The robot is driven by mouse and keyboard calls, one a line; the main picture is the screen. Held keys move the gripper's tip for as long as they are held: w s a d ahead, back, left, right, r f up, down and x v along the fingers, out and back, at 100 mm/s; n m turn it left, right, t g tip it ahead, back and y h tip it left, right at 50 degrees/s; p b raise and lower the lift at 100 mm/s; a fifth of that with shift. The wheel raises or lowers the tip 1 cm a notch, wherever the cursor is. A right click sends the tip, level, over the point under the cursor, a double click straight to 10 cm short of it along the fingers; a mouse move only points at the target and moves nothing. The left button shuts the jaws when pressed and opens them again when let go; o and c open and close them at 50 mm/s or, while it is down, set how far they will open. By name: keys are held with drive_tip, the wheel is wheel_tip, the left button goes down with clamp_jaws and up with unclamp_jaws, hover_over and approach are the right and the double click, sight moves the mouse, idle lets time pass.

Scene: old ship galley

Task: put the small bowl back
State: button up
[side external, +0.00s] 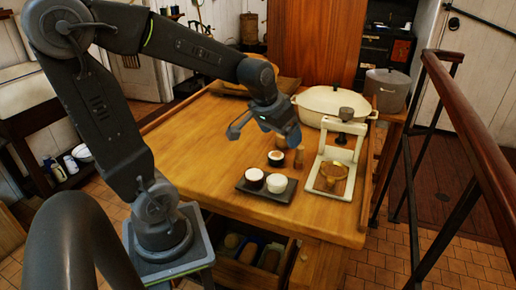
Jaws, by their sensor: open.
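Two small round vessels, dark outside with pale tops, stand upright side by side on a dark tray (266,197): a left one (254,177) and a right one (277,184). A third similar vessel (276,158) with a brownish top stands on the table just behind the tray. I cannot tell which of these is the small bowl. My gripper (262,131) hangs above the table, behind and above the vessels, apart from them. It is open, and I see nothing held in it.
A cream press-like stand (342,140) with a brass-coloured ring is right of the tray. Small brown cylinders (298,157) stand between. A large cream lidded dish (330,104) and a grey pot (386,90) are at the back right. The table (190,150) is clear at the left.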

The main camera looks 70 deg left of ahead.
drive_tip(key=s+d+r+m+h, duration=0.1)
drive_tip(key=s+d+r+m, duration=0.2)
drive_tip(key=s+d, duration=0.8)
drive_tip(key=shift+d+r+m+t+h, duration=0.2)
drive_tip(key=shift+r+m+t+h, duration=0.1)
drive_tip(key=shift+r+t, duration=0.15)
idle(0.4)
